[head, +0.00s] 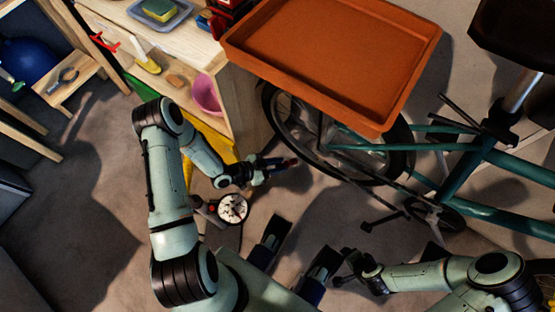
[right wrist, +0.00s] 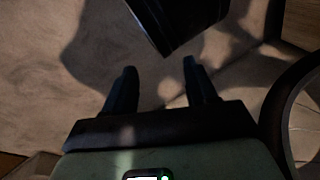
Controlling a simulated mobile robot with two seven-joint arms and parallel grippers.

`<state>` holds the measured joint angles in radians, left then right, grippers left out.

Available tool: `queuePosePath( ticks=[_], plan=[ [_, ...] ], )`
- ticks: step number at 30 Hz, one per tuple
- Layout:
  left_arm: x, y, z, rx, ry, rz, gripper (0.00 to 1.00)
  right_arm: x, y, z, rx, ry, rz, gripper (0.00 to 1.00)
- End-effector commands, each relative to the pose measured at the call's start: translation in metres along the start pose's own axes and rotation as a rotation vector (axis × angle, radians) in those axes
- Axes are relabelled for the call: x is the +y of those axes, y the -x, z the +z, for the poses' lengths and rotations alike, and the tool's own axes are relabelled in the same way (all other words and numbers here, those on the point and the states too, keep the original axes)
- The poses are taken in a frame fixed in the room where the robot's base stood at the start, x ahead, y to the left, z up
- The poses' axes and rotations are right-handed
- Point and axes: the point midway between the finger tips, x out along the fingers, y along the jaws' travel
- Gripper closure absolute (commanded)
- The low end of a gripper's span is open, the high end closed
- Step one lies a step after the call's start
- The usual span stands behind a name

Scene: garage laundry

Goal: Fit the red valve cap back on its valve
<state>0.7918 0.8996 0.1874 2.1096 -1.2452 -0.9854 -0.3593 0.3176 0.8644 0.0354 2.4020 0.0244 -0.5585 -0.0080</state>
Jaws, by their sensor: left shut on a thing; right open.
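My left gripper (head: 278,164) is shut beside the near-left part of the bicycle's wheel (head: 268,108). A small red thing, seemingly the red valve cap (head: 291,161), shows at its fingertips, close to the rim. The valve is too small or hidden to make out, so I cannot tell whether the cap touches it. My right gripper is low in the head view (head: 345,268), over the floor below the bicycle. In the right wrist view (right wrist: 160,82) its two fingers are apart with nothing between them.
An orange tray (head: 330,55) overhangs the wheel's upper part. The teal bicycle frame (head: 465,170) fills the right. A floor pump with a round gauge (head: 233,208) stands below my left gripper. A wooden workbench (head: 205,55) holds a sponge tray and a pink bowl (head: 207,94).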

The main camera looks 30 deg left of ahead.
Motion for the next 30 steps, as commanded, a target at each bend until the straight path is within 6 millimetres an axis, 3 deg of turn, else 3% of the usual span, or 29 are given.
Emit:
queuePosePath(
  ticks=[8, 30],
  plan=[
    [0.0, -0.005, -0.002, 0.003, 0.002, -0.001, 1.0, 0.0, -0.001, 0.0, 0.0, 0.0, 0.0, 0.43],
    [0.0, -0.073, -0.03, 0.003, 0.001, -0.001, 1.0, 0.006, -0.016, -0.021, 0.062, -0.005, 0.004, 0.43]
  ],
)
